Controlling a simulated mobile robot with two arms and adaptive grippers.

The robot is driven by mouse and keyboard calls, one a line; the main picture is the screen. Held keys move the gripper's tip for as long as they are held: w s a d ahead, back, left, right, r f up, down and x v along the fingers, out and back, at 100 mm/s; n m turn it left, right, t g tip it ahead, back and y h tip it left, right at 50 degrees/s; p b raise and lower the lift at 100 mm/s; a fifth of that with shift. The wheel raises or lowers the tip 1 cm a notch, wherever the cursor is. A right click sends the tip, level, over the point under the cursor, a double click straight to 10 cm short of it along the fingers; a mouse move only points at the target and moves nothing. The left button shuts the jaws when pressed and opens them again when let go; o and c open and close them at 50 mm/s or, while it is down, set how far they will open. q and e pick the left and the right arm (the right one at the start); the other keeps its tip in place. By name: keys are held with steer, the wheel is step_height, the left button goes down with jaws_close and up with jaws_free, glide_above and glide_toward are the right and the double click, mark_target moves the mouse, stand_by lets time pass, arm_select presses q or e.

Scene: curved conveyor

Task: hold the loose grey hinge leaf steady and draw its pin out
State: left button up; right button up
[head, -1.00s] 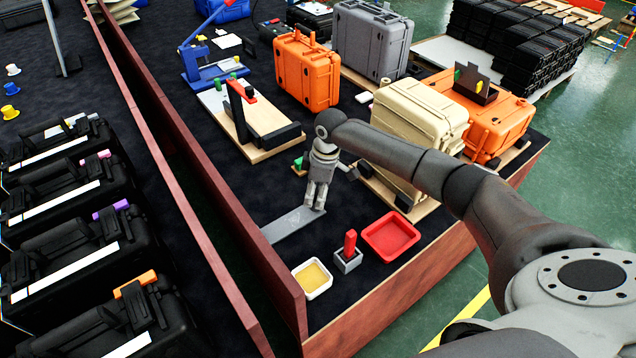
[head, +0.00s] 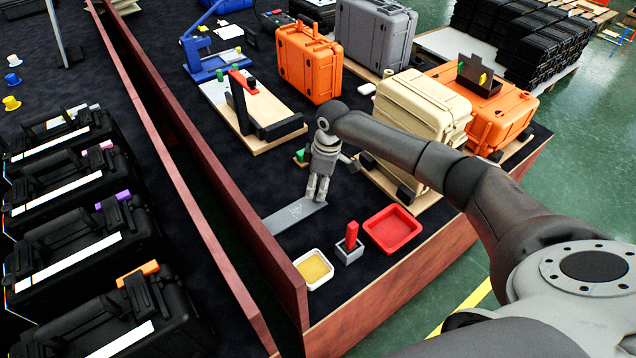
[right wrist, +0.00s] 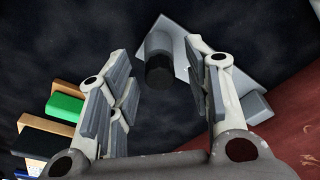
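The grey hinge leaf (head: 289,217) lies flat on the dark table in the head view. My right gripper (head: 317,199) points down over its far right end; the fingers hide that end there. In the right wrist view the grey leaf (right wrist: 180,35) lies beyond the fingertips, with a dark round cylinder end (right wrist: 160,71) beside it, perhaps the pin or its barrel. The right gripper (right wrist: 165,90) is open there, its fingers wide apart with nothing clasped between them. Whether a fingertip touches the leaf cannot be told. My left gripper is not in view.
A yellow-filled white tray (head: 313,270), a grey holder with a red block (head: 350,246) and a red tray (head: 392,231) stand near the front. A beige case (head: 420,112) is right of the gripper. A wooden rail (head: 235,205) runs along the left.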

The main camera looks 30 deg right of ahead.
step_height(320, 180, up, 12)
steer(key=s+d, duration=0.1)
steer(key=shift+d, duration=0.25)
stand_by(0.6)
